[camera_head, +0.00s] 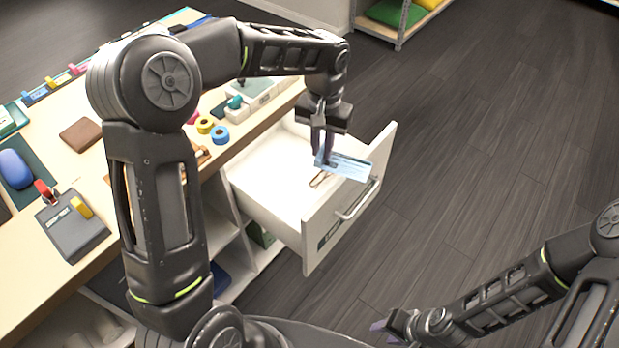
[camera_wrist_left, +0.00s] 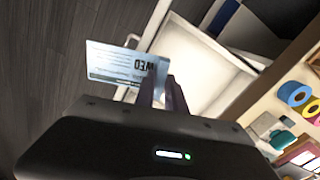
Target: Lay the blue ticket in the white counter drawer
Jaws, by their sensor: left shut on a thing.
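The blue ticket (camera_head: 346,166) is a flat light-blue card held in my left gripper (camera_head: 321,152), which is shut on one end of it. In the left wrist view the ticket (camera_wrist_left: 118,64) shows dark lettering and sticks out to the left from the fingertips (camera_wrist_left: 163,90). The white counter drawer (camera_head: 270,178) stands pulled out from the counter, and my left gripper is over its front part. The ticket overlaps the drawer's front panel (camera_head: 325,222) in the head view. My right gripper (camera_head: 388,325) is low at the bottom, away from the drawer; its fingers are too small to read.
A small tan item (camera_head: 318,179) lies in the drawer near its front. The counter top (camera_head: 75,165) holds tape rolls (camera_head: 219,134), a brown wallet-like block (camera_head: 81,134) and a dark device (camera_head: 72,226). The floor right of the drawer is clear.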

